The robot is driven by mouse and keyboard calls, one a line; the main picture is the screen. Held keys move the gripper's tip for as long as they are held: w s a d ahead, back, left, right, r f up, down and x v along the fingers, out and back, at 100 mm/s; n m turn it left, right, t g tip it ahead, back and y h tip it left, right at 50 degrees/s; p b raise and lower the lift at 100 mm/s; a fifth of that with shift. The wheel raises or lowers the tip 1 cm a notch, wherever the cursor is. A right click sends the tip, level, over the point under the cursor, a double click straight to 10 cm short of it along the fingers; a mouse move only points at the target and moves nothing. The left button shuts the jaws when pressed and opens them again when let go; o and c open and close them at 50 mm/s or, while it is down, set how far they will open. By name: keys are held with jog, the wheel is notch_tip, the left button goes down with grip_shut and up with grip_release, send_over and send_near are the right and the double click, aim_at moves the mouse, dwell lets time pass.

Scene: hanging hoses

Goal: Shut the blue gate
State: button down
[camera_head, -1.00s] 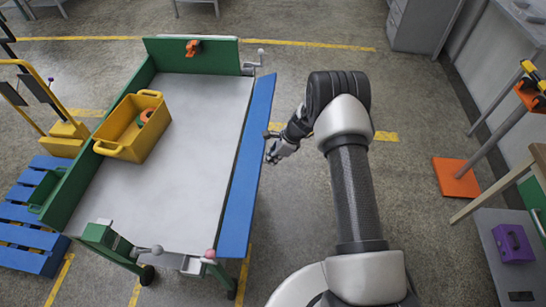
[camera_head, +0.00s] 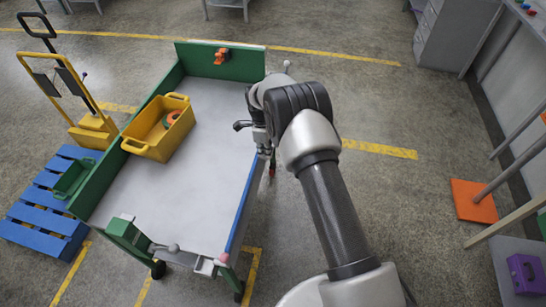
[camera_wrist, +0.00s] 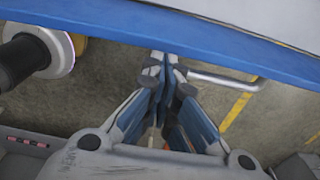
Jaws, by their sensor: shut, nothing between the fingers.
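The blue gate (camera_head: 241,212) is the long panel on the right side of the cart. It now stands near upright, seen almost edge-on along the bed; I cannot tell whether it is fully closed. Its far part is hidden behind my arm. In the wrist view the blue gate (camera_wrist: 230,50) crosses the top as a long band. My gripper (camera_head: 267,153) is at the gate's outer side, around its middle. In the wrist view my gripper (camera_wrist: 164,62) is shut and empty, its fingertips at the gate's edge, seemingly touching it.
The cart bed (camera_head: 190,200) holds a yellow bin (camera_head: 158,128) with an orange roll. Green walls bound the left and far sides. A near-corner latch (camera_head: 205,265) has a pink knob. A blue pallet (camera_head: 40,225) is left; open floor (camera_head: 350,190) lies right.

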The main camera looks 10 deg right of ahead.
jog(key=shift+w+a+r+b, duration=0.15)
jog(key=shift+w+a+b, duration=0.1)
jog(key=shift+a, duration=0.3)
jog(key=shift+w+a+r+b, duration=0.1)
jog(key=shift+a+b, duration=0.15)
jog(key=shift+a, duration=0.25)
jog(key=shift+w+a+r, duration=0.3)
jog(key=shift+a+r, duration=0.1)
jog(key=shift+a, duration=0.1)
jog(key=s+d, duration=0.1)
jog(key=d, duration=0.3)
jog(key=a+r, duration=0.1)
jog(key=r, duration=0.1)
jog(key=a+r, duration=0.2)
jog(key=a+r+p, duration=0.1)
jog(key=r, duration=0.1)
jog(key=shift+w+a+r, duration=0.15)
jog(key=shift+w+r, duration=0.15)
jog(key=shift+w, duration=0.1)
jog(key=shift+w+a+r, duration=0.1)
jog(key=shift+a+r, duration=0.1)
jog(key=shift+a, duration=0.05)
